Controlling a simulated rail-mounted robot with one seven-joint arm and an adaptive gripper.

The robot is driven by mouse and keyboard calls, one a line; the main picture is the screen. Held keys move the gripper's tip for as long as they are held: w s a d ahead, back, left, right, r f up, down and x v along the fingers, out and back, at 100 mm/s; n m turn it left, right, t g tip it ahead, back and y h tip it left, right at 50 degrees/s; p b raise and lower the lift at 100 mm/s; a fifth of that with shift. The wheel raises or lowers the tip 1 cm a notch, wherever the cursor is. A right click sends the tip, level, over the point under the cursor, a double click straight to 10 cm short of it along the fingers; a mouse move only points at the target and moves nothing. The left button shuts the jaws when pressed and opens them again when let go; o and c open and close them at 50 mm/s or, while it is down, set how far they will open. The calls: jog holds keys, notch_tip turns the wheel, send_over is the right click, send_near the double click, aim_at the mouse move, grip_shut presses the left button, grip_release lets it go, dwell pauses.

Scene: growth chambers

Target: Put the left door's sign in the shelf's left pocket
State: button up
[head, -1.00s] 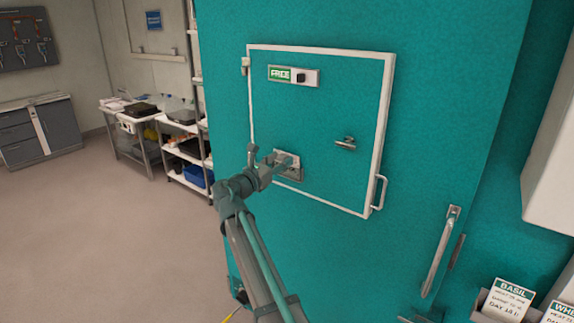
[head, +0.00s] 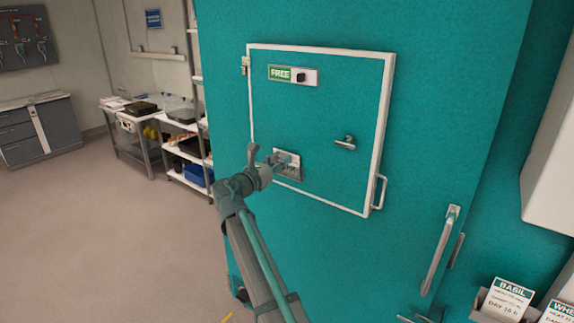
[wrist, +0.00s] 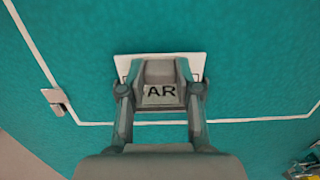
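The teal left door carries a white-framed hatch (head: 357,110). A small pale plate (head: 294,177), apparently the sign, is low on the hatch. My gripper (head: 282,163) reaches it in the head view. The shelf's card pockets (head: 484,296) are at the lower right; a left one is not clearly told apart.
A green FREE slider (head: 281,74) and a small latch (head: 345,143) are on the hatch. A white handle (head: 381,192) stands out at its right edge. A long metal handle (head: 440,250) is farther right. BASIL (head: 507,300) and partly cut-off (head: 560,312) cards stand lower right.

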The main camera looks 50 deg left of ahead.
grip_shut()
jog(key=shift+r+p, duration=0.4)
jog(key=shift+r, duration=0.05)
dwell(0.4)
jog(key=shift+r+p, duration=0.45)
jog(key=shift+r, duration=0.35)
jog(key=shift+r, duration=0.15)
jog(key=shift+r+p, duration=1)
jog(key=shift+r, duration=0.35)
jog(key=shift+r, duration=0.3)
jog(key=shift+s, duration=0.1)
dwell(0.4)
jog(key=s+d+p, duration=0.1)
jog(key=s, duration=0.8)
jog(key=shift+s+d+f, duration=0.25)
jog(key=shift+s+f, duration=0.1)
dwell(0.3)
